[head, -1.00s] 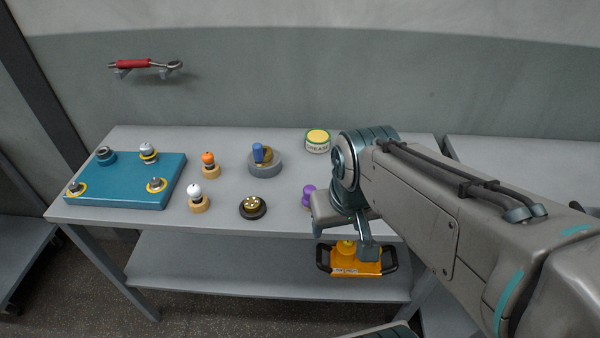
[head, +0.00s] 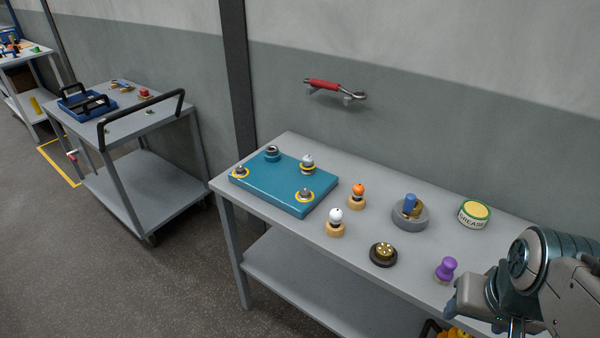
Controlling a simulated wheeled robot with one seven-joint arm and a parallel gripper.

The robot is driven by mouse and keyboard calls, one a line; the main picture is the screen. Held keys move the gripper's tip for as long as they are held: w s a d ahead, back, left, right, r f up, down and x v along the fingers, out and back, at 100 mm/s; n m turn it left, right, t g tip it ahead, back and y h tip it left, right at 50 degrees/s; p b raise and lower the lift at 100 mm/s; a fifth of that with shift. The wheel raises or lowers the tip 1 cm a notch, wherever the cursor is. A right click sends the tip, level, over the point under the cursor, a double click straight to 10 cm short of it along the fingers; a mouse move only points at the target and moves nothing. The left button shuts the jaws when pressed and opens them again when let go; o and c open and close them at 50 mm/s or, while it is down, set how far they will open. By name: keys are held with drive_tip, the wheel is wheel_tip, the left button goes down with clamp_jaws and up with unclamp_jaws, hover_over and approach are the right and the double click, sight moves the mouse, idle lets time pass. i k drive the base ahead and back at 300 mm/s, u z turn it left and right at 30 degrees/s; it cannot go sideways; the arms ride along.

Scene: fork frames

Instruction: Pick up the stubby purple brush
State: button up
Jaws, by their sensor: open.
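The stubby purple brush (head: 447,268) stands upright on the grey table (head: 300,238), near its front edge at the right. It has a rounded purple knob handle and a pale base. My gripper (head: 512,326) is at the lower right, to the right of the brush and apart from it. Its fingers are mostly cut off by the bottom of the picture. It shows nothing held.
Near the brush are a dark disc with a brass centre (head: 383,254), a grey holder with a blue piece (head: 410,214) and a grease tin (head: 474,214). White-topped (head: 335,222) and orange-topped (head: 357,195) brushes stand left, beside a teal board (head: 284,182). A cart (head: 150,190) stands further left.

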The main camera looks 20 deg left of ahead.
sight(444, 272)
drive_tip(key=k, duration=0.5)
drive_tip(key=u, duration=0.85)
drive_tip(key=i, duration=0.85)
drive_tip(key=z, duration=1.9)
